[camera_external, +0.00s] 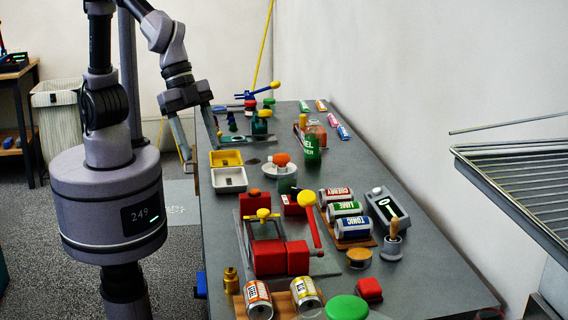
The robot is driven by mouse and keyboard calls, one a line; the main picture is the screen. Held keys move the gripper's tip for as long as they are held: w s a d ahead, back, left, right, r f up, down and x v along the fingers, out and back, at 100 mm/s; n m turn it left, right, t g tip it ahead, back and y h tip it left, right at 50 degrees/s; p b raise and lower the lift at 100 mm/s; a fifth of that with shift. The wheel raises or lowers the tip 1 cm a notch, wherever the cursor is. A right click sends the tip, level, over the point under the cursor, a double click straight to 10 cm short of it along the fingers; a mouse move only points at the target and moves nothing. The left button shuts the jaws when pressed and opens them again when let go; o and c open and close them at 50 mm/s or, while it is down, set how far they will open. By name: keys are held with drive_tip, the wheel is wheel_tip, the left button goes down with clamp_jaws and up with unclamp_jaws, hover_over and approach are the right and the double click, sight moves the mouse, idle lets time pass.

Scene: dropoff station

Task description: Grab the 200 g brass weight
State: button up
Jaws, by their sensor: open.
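A small brass weight (231,281) with a knob on top stands upright at the near left edge of the grey table (415,275). Its marking is too small to read, so I cannot tell its mass. My gripper (202,157) is open and empty, with its fingers pointing down by the table's left edge. It is well behind the brass weight, near the yellow and white trays, and touches nothing that I can make out.
Beside the weight, cans (258,299) lie on a wooden board. A red vise (269,257) with yellow-knobbed handles stands just behind. A yellow tray (226,158) and a white tray (229,180) sit at the left edge. A bottle (313,150) and lying cans (344,209) crowd the middle.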

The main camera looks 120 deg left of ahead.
approach(229, 269)
drive_tip(key=shift+g+h, duration=0.4)
drive_tip(key=b+x, duration=0.1)
drive_tip(key=x, duration=0.1)
drive_tip(key=a+b+x, duration=0.1)
drive_tip(key=x, duration=0.1)
drive_tip(key=b+x, duration=0.1)
drive_tip(key=x, duration=0.1)
drive_tip(key=shift+w+a+f, duration=0.15)
drive_tip(key=shift+w+a, duration=0.05)
drive_tip(key=shift+w, duration=0.2)
drive_tip(key=b+x, duration=0.1)
drive_tip(key=x, duration=0.1)
drive_tip(key=b+x, duration=0.2)
drive_tip(key=x, duration=0.1)
drive_tip(key=shift+w+d+f, duration=0.1)
drive_tip(key=shift+d+f, duration=0.25)
drive_tip(key=shift+r, duration=0.15)
clamp_jaws()
